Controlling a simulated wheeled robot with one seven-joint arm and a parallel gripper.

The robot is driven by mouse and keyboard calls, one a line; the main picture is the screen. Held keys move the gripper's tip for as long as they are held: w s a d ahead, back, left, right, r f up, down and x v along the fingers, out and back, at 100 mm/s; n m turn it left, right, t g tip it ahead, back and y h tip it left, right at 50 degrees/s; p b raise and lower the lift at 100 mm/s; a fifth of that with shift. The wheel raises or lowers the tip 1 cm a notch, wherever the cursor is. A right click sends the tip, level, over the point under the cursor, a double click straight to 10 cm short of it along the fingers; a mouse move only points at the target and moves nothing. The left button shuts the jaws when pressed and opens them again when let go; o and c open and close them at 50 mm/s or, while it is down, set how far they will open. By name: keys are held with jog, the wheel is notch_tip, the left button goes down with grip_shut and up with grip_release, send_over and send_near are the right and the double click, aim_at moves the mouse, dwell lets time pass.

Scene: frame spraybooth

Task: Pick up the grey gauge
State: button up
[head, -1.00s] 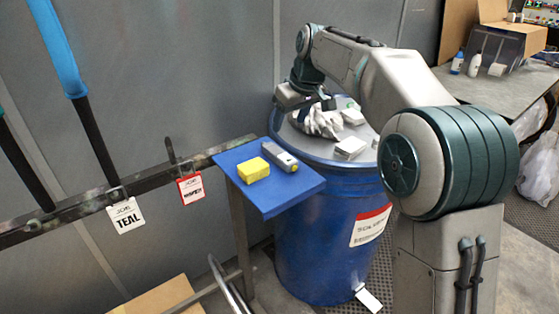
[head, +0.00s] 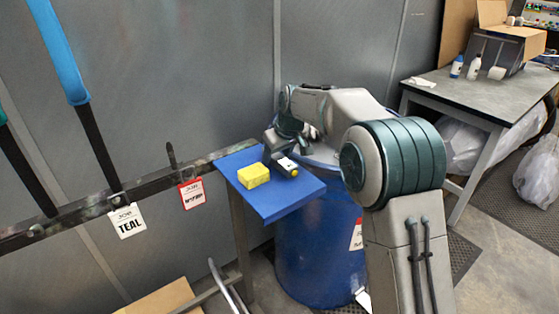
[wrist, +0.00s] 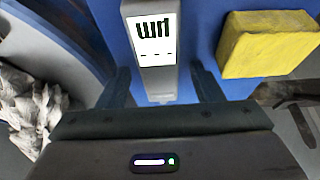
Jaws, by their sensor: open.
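The grey gauge (wrist: 156,74) lies on a blue shelf (wrist: 203,20). In the wrist view its white display with dark characters faces up. In the head view the gauge (head: 287,165) shows a yellow end and is partly hidden by my gripper (head: 277,149). My gripper (wrist: 160,84) is open, with one finger on each side of the gauge's near end. The gauge is between the fingers with a gap on both sides. I cannot tell how far above the shelf the fingertips are.
A yellow block (head: 253,175) sits left of the gauge on the shelf; in the wrist view this block (wrist: 265,45) is close to the right finger. A rail with tags runs left.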

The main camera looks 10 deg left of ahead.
jog(key=shift+f, duration=0.2)
dwell(0.4)
jog(key=c, duration=1.1)
jog(key=shift+r, duration=0.1)
jog(key=shift+c, duration=0.2)
